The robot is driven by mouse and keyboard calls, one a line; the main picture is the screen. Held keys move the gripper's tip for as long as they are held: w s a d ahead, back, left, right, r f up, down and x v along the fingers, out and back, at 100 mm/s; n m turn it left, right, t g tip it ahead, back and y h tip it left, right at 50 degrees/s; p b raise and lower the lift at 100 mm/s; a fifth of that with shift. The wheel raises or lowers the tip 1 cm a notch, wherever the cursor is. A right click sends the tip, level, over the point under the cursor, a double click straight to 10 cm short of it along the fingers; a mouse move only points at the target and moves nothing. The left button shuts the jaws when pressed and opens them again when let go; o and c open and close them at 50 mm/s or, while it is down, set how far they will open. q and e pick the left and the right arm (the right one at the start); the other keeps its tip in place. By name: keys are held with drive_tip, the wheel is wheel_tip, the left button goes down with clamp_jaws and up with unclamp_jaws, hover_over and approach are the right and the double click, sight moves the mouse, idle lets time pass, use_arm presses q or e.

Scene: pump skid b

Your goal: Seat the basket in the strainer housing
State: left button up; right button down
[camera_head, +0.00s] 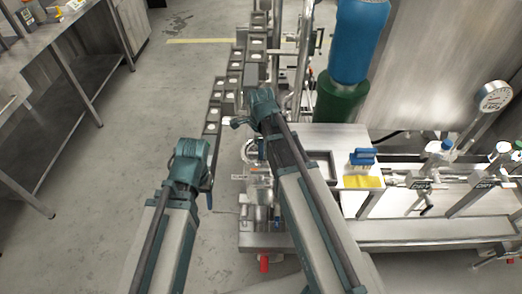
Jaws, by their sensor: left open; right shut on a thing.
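My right gripper (240,122) is above the left end of the skid, seen from above and behind. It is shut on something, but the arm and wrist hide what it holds. My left gripper (208,190) is open, lower left of the right one, over the floor beside the skid. A round metal rim (248,151) shows just left of my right forearm; it may be the strainer housing, but the arm covers much of it. I cannot make out the basket.
A blue and green cylinder (358,45) stands behind the skid deck. A small blue item (363,156) and a yellow plate (363,182) are on the deck. Pipes, valves and a gauge (494,96) are at the right. A steel bench (45,50) stands left; floor between is clear.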

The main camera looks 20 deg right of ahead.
drive_tip(key=shift+f, duration=0.1)
idle(0.7)
drive_tip(key=c, duration=0.8)
unclamp_jaws()
drive_tip(key=shift+o, duration=0.2)
drive_tip(key=shift+c, duration=0.4)
drive_tip(key=shift+r+p, duration=3.45)
drive_tip(key=shift+r, duration=0.1)
